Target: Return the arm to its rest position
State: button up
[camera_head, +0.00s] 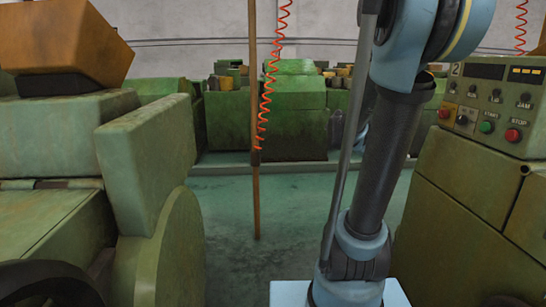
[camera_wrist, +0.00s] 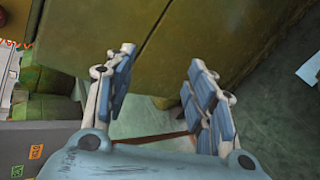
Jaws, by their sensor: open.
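My gripper (camera_wrist: 158,98) shows in the wrist view with its two blue-padded fingers spread well apart. It is open, and nothing is held between the fingers. Behind the fingers is the green-brown side of a machine (camera_wrist: 190,25), with the floor (camera_wrist: 265,105) below and to the right. In the head view my blue and dark grey arm stands upright right of the middle, its upper part running out of the top of the picture. My gripper is not visible in the head view.
A green machine (camera_head: 150,160) stands close at left, with an orange-brown box (camera_head: 70,45) on top. At right is a machine with a button panel (camera_head: 492,100). A wooden pole (camera_head: 254,190) and a red coiled cord (camera_head: 268,85) hang mid-left. Bare floor (camera_head: 228,215) lies between the machines.

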jog(key=s+a+f+m+y, duration=0.1)
jog(key=s+a+f+y, duration=0.3)
jog(key=a, duration=0.3)
jog(key=s+a+f+m+t+y, duration=0.1)
jog(key=s+a+f+y, duration=0.2)
jog(key=s+a+f, duration=0.2)
jog(key=s+a+f+m+t+y, duration=0.1)
jog(key=s+a+f+y, duration=0.3)
jog(key=a, duration=0.7)
jog(key=shift+s+f+m+y, duration=0.3)
jog(key=shift+s+f+m, duration=0.3)
jog(key=shift+f, duration=0.2)
